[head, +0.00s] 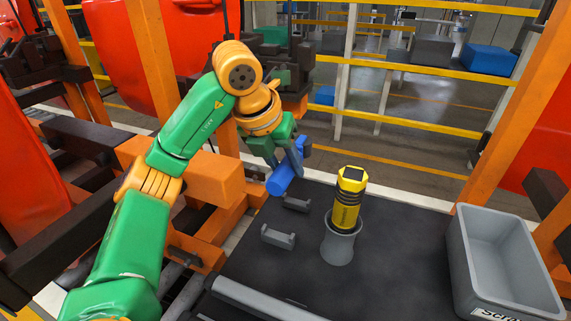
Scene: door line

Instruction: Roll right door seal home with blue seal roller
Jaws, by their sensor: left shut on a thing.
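My left gripper (289,157) is shut on the blue seal roller (280,181) and holds it above the back left part of the dark bench top (250,278). Part of the roller is hidden by the fingers. Red door panels stand on the left (125,50) and at the right edge (548,140), cut off by the frame. I cannot make out a door seal on either. My right gripper is not in view.
Two small grey holders (277,238) on the bench are empty. A yellow and black tool (347,200) stands upright in a grey cup (338,246). A grey bin (500,262) with a partly cut-off label stands at right. Orange posts (535,90) and yellow rails surround the bench.

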